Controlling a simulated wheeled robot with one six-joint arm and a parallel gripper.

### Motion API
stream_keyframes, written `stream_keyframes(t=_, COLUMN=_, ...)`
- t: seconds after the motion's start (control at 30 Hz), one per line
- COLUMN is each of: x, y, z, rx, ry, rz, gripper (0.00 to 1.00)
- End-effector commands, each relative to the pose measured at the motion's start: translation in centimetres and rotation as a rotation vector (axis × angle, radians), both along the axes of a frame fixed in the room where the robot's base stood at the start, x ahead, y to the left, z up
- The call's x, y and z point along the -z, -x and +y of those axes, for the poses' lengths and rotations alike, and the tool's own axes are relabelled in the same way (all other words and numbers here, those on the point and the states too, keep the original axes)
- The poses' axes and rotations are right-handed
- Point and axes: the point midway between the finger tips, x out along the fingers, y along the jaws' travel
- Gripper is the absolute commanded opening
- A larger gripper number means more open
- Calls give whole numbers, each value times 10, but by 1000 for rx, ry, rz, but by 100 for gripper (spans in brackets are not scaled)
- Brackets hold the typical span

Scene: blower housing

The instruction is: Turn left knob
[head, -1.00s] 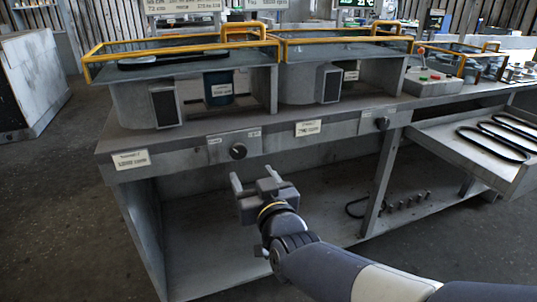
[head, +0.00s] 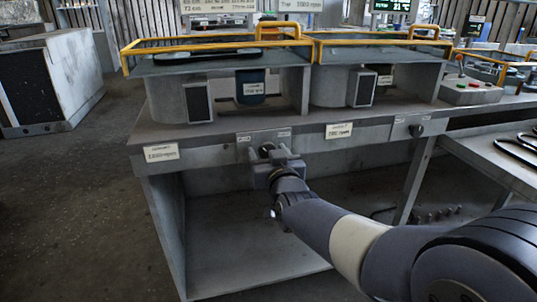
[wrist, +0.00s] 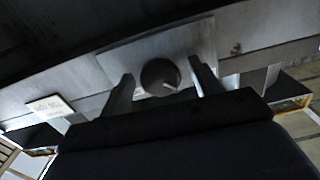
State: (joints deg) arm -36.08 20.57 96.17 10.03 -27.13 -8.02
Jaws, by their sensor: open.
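The left knob (head: 266,149) is a dark round knob on a light plate on the bench's front panel. In the head view it is partly hidden by my gripper (head: 273,155). In the wrist view the knob (wrist: 160,76) shows as a dark disc with a light pointer mark toward its lower right. My gripper (wrist: 160,80) is open, with one finger on each side of the knob and gaps between. I cannot tell how far the fingertips are from the panel. The right knob (head: 416,130) is farther right on the same panel.
Two blower housings with yellow-railed tops (head: 220,64) stand on the bench. Paper labels (head: 161,152) are on the front panel. The open shelf (head: 240,255) below is mostly clear. A tray (head: 480,160) with black belts is at the right.

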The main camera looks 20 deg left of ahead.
Motion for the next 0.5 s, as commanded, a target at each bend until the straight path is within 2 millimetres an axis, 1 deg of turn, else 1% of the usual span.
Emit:
stream_keyframes(t=0.07, x=0, y=0, z=0, rx=0, ry=0, rz=0, gripper=60)
stream_keyframes(t=0.5, x=0, y=0, z=0, rx=0, ry=1, rz=1, gripper=25)
